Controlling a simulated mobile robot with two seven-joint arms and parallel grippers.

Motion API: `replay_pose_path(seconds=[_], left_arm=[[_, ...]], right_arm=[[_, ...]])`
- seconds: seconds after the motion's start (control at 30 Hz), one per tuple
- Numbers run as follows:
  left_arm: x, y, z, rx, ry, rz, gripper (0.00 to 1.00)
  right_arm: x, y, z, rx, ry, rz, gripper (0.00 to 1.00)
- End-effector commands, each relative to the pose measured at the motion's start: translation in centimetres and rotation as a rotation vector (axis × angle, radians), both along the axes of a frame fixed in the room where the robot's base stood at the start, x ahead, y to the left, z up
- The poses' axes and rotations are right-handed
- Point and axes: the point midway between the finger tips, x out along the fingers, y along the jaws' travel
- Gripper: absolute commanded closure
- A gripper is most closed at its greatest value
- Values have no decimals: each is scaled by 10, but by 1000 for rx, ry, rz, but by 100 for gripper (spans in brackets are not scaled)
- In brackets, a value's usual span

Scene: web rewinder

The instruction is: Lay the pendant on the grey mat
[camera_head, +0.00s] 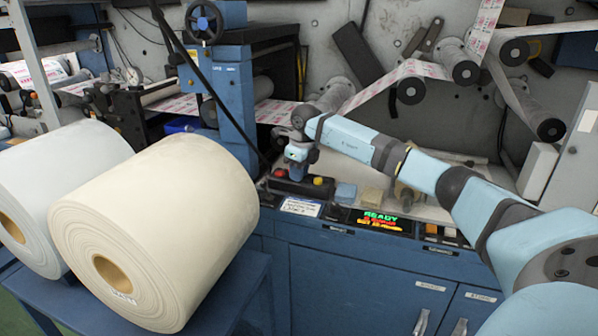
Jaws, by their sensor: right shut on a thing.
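The pendant (301,187) is a dark, long box with a red button at its left end and a yellow button at its right end. It is at the left part of the blue console's top; I cannot tell whether it touches the surface. My right gripper (298,173) comes down from above, shut on the pendant's middle between the two buttons. Its fingertips are small and partly hidden. I cannot pick out the grey mat for certain; a pale grey surface (432,213) shows right of the pendant, partly behind my right arm. My left gripper is not in view.
A blue block (345,193) and a tan block (372,196) sit right of the pendant. Large paper rolls (155,225) fill the left foreground. A blue upright (233,95) and web rollers stand behind.

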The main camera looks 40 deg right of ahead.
Motion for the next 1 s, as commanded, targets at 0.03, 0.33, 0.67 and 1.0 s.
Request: replay_pose_path(seconds=[0.03, 0.33, 0.67, 1.0], left_arm=[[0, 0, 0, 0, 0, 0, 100], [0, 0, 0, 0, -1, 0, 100], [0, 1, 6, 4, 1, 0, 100], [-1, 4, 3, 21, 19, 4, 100]], right_arm=[[0, 0, -1, 0, 1, 0, 70], [0, 0, -1, 0, 1, 0, 51], [-3, -1, 38, -1, -3, 1, 51], [-12, -3, 104, 0, -1, 0, 51]])
